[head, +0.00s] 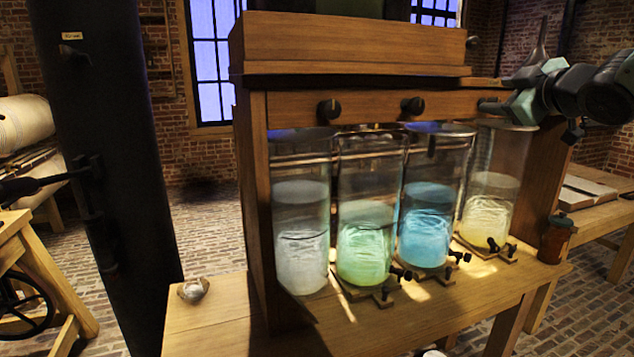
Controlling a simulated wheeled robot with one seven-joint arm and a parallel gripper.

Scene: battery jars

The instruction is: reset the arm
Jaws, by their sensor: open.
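My arm reaches in from the upper right. My gripper (530,108) is in front of the right end of the wooden rack's (372,106) front rail, high over the right jar. It looks open, with nothing seen between its fingers, though its tips are partly hard to make out. Four glass jars stand in a row under the rail: one with clear grey liquid (300,245), one with green (364,245), one with blue (426,228) and one with yellow (490,205). The gripper partly covers the top area near the yellow jar.
The rack stands on a wooden bench (215,320). A small pale lump (193,290) lies at its left and a small amber bottle (555,240) stands at its right end. A dark column (110,150) rises at left. Another table (605,215) is at right.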

